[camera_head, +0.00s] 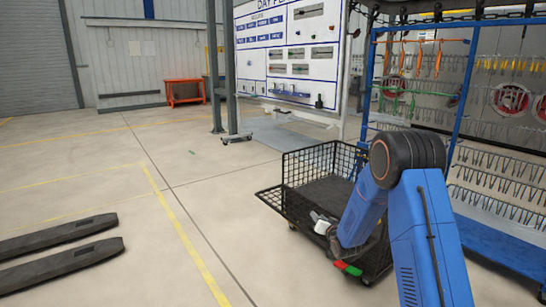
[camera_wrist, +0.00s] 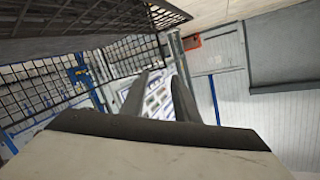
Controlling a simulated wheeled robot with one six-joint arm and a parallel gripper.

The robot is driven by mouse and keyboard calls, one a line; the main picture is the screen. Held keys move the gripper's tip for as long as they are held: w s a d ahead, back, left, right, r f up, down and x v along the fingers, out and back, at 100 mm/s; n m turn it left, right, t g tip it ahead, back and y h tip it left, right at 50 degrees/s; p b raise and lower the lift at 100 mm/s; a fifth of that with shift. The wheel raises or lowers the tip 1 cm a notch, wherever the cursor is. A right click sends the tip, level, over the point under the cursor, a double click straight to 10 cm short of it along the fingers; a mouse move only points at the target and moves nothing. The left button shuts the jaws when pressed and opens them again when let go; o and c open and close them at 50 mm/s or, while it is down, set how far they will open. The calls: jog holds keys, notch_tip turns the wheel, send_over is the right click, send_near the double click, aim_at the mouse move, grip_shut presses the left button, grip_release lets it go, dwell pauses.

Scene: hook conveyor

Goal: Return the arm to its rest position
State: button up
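My arm's blue links and black elbow show at the right of the head view. The forearm bends down to the front of the black wire-mesh cart (camera_head: 300,172). The cart's mesh (camera_wrist: 130,50) appears close by in that view, which is strongly tilted.
A blue rack (camera_head: 463,112) with several hanging hooks stands right of the cart. A white board (camera_head: 290,60) and an orange table (camera_head: 185,82) are farther back. Two dark flat bars (camera_head: 60,267) lie at the left. The middle floor is clear.

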jog(key=s+d+r+n+g+h, duration=0.1)
jog(key=s+d+r+g+h, duration=0.15)
jog(key=s+r, duration=0.75)
jog(key=s+d+r+g+h, duration=0.15)
jog(key=s+d+r, duration=0.25)
jog(key=s+r, duration=0.6)
jog(key=s+d+n+g, duration=0.1)
jog(key=s+g, duration=0.5)
jog(key=s, duration=3.7)
jog(key=shift+s+d+f+n+g+y, duration=0.2)
jog(key=shift+d+f+n+g+y, duration=0.1)
jog(key=shift+d+f+g, duration=0.1)
